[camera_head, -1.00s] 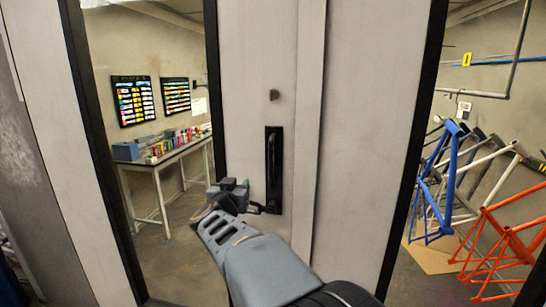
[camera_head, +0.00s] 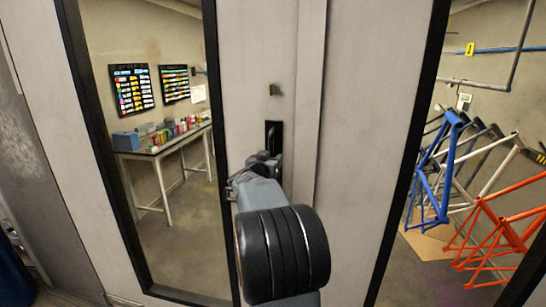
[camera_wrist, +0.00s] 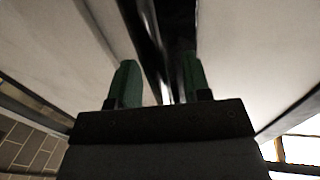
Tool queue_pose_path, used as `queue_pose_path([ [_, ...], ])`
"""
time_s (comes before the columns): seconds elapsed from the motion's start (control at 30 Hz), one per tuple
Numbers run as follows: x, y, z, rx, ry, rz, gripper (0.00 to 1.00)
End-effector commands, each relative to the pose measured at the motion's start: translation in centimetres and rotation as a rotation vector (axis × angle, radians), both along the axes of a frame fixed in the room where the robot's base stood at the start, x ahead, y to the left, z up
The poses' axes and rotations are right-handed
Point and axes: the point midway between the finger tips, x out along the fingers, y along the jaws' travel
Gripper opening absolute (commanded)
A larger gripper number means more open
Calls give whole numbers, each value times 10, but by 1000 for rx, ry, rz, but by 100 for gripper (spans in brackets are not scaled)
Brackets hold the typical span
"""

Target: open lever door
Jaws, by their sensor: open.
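The door (camera_head: 245,60) is light grey with a tall glass pane and looks closed. Its black lever handle (camera_head: 273,132) sits on a dark upright plate; only the upper part shows in the head view, and my arm hides the rest. My gripper (camera_head: 264,160) is in front of the handle's lower part. In the wrist view my gripper (camera_wrist: 160,82) is open, with two green fingers apart. The glossy black handle (camera_wrist: 158,40) runs upright between and beyond them, close to the right finger. I cannot tell whether they touch it.
A small latch knob (camera_head: 275,90) is above the handle. Behind the glass, a workbench (camera_head: 165,150) with spray cans stands left, and bicycle frames (camera_head: 437,170) stand right. A door post (camera_head: 312,90) runs right of the handle.

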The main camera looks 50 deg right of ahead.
Motion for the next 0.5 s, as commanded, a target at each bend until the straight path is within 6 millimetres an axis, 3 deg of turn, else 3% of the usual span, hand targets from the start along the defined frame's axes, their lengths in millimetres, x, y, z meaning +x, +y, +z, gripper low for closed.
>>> queue_pose_path([
  [0.2, 5, -12, 0, 1, 0, 1, 44],
  [0.5, 5, -14, 0, 0, 0, 1, 44],
])
